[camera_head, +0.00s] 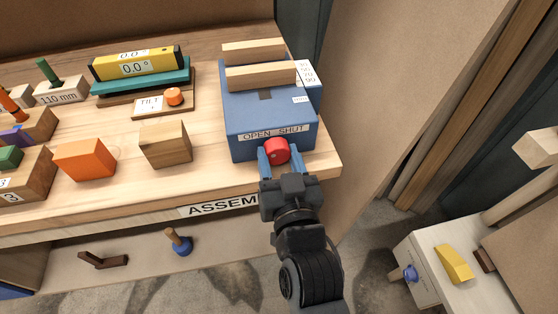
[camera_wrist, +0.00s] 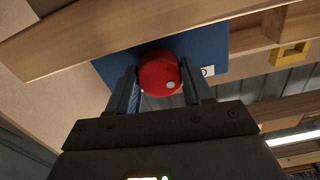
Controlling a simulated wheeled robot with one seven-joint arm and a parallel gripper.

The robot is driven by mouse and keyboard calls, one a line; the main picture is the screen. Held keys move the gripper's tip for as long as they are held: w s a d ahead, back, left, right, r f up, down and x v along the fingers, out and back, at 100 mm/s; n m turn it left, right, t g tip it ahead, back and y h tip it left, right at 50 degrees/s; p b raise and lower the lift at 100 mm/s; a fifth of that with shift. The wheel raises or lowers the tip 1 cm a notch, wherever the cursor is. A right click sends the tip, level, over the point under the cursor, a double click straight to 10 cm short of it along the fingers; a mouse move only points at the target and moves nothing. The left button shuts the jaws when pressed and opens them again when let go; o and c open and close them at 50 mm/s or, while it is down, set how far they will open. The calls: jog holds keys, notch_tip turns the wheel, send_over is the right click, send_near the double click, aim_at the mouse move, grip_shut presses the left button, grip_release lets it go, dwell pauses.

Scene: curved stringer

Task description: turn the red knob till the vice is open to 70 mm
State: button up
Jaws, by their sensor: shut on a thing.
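The blue vice (camera_head: 268,110) stands at the right end of the wooden bench, with two pale wooden jaws (camera_head: 262,78) on top and a gap between them. Its front label reads OPEN and SHUT. A white scale (camera_head: 308,73) with numbers is at its right side; the exact reading is too small to tell. The red knob (camera_head: 277,151) is on the vice's front face. My gripper (camera_head: 280,158) is shut on the knob, one finger on each side. In the wrist view the knob (camera_wrist: 160,75) sits between both fingers and shows a white dot at its lower right.
A TILT board with an orange knob (camera_head: 174,96) and a yellow level (camera_head: 137,63) stand left of the vice. A wooden block (camera_head: 165,145) and an orange block (camera_head: 84,159) lie nearer the front edge. A tan panel (camera_head: 375,80) rises to the right.

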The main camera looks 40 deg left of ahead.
jog(key=o, duration=1)
jog(key=shift+o, duration=0.2)
jog(key=shift+d, duration=0.1)
jog(key=v, duration=0.7)
jog(key=shift+s+d+b, duration=0.25)
jog(key=shift+b, duration=0.15)
